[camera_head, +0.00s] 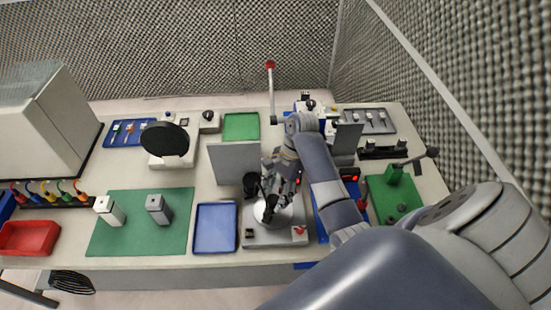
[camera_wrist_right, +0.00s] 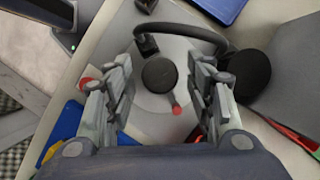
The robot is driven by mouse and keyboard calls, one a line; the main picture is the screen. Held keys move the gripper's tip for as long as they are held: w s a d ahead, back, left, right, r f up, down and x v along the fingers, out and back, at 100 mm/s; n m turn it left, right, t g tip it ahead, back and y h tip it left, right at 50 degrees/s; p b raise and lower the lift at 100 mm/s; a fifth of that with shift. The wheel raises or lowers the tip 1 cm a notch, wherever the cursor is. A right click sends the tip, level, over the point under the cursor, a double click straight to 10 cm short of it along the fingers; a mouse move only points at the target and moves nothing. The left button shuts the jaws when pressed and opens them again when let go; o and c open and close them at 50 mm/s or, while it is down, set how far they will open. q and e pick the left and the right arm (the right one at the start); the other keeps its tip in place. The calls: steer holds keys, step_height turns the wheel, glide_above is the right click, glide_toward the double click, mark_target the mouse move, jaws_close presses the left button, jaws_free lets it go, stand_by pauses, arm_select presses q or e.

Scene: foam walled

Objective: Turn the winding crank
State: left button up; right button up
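A round pale disc on a grey base plate (camera_head: 259,235) sits at the front middle of the table, the likely crank unit. In the right wrist view its disc (camera_wrist_right: 150,122) carries a black round knob (camera_wrist_right: 159,76) and a short red-tipped pointer (camera_wrist_right: 176,108). A black curved bar (camera_wrist_right: 185,31) arches beside the knob. My right gripper (camera_head: 273,197) is over the disc, pointing down. In the wrist view my right gripper (camera_wrist_right: 161,68) is open, with the knob between its fingers and visible gaps on both sides. My left gripper is not in view.
A grey upright panel (camera_head: 234,163) stands behind the unit, with a black cylinder (camera_head: 250,183) beside the gripper. A blue tray (camera_head: 215,228) lies left. A red-topped lever (camera_head: 270,66) rises behind.

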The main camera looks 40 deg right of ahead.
steer(key=shift+d+r, duration=0.15)
steer(key=v, duration=1.1)
steer(key=shift+r, duration=0.35)
stand_by(0.4)
